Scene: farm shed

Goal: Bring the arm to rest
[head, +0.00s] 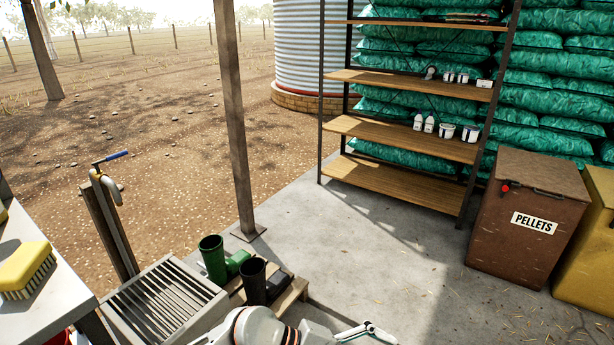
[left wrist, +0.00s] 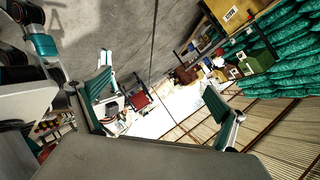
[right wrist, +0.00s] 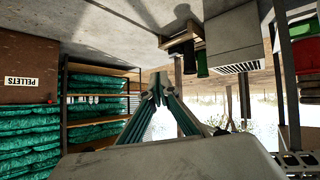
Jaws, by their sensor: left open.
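In the left wrist view my left gripper (left wrist: 158,75) has its two fingers spread wide apart, with nothing between them. In the right wrist view my right gripper (right wrist: 157,78) has its fingertips together, with no object visible between them. In the head view a pale part of one of my arms shows at the bottom edge, low over the concrete floor. I cannot tell from it which arm it is.
A wooden shelf rack (head: 400,128), a brown pellets bin (head: 505,250) and a yellow bin (head: 585,265) stand right. Concrete floor between is clear.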

